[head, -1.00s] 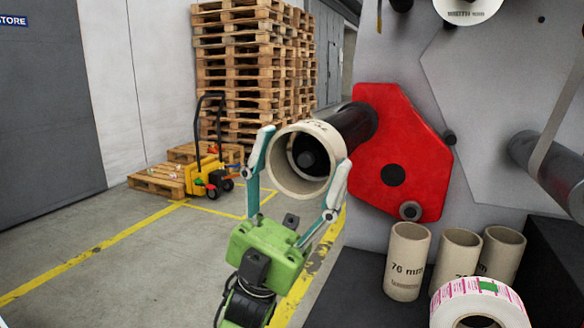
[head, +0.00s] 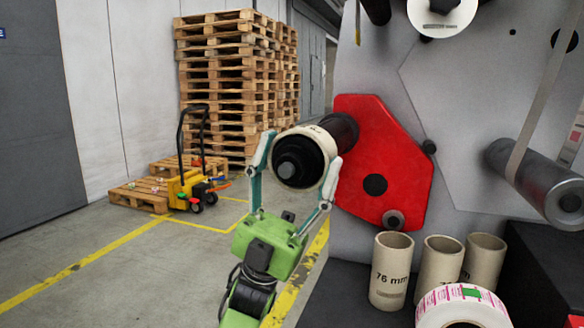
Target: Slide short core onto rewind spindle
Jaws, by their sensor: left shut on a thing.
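The short core (head: 328,141) is a beige cardboard ring around the dark rewind spindle (head: 345,127), which sticks out from the red plate (head: 385,160). The spindle's dark end with its grey centre (head: 290,170) shows in the core's opening, close to the core's near rim. My left gripper (head: 297,168) is green with pale fingers and is shut on the core, one finger on each side of it. The core's underside and the finger pads' inner contact are partly hidden. My right gripper is not in view.
Several beige cores marked 76 mm (head: 391,270) stand upright on a dark shelf at lower right, beside a pink-and-white label roll (head: 462,305). A metal roller (head: 535,180) sticks out at right. Stacked pallets (head: 235,90) and a yellow pallet truck (head: 186,190) stand behind, with open floor at left.

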